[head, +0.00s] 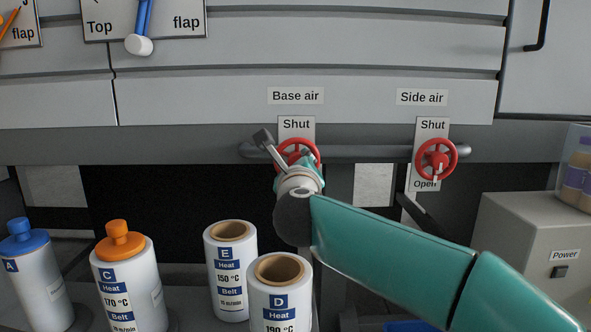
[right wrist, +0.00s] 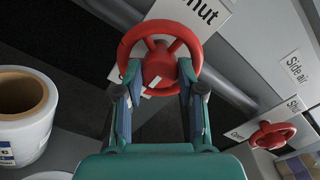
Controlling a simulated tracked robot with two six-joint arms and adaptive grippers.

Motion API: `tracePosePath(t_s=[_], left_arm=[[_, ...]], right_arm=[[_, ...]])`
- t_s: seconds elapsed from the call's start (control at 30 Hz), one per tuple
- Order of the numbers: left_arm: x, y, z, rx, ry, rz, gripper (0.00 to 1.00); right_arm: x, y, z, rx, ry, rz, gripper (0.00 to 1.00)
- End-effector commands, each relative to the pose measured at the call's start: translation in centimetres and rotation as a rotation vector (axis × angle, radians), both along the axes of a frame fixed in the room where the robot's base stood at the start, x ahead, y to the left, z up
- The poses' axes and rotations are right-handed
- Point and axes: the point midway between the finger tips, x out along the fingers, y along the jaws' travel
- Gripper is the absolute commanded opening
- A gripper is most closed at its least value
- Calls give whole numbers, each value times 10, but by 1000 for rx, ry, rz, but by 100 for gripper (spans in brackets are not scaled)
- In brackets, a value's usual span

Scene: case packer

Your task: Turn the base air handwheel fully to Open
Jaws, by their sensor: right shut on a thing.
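The red base air handwheel (head: 312,146) is on the pipe under the "Base air" label in the head view, partly hidden by my right gripper (head: 298,165). In the right wrist view the wheel (right wrist: 127,43) fills the upper middle, and the two fingers of my right gripper (right wrist: 160,75) are closed on it from either side of the hub. A white mark shows below the hub, on the side away from "Shut". The "Shut" plate (head: 296,124) shows above the wheel; its "Open" end is hidden. My left gripper is in neither view.
The red side air handwheel (head: 437,158) is to the right, its white pointer down toward "Open". Film rolls E (head: 231,275) and D (head: 280,305) stand below my right arm. Bottles C (head: 125,285) and A (head: 38,280) stand left. A grey power box (head: 535,230) is right.

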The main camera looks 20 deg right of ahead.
Motion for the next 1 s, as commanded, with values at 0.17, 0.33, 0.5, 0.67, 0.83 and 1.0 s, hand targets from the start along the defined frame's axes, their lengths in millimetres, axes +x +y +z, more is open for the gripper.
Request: tracePosePath(t_s=[0.17,0.33,0.5,0.67,0.83,1.0], left_arm=[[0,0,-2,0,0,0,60],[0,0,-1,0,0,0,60],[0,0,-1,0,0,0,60],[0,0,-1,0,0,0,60],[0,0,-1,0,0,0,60],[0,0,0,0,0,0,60]], right_arm=[[1,1,-8,18,11,0,4],[1,1,-8,18,11,0,4],[1,1,-8,18,11,0,45],[1,1,-6,16,6,1,64],[1,1,-4,15,3,1,64],[-3,2,-2,15,2,1,64]])
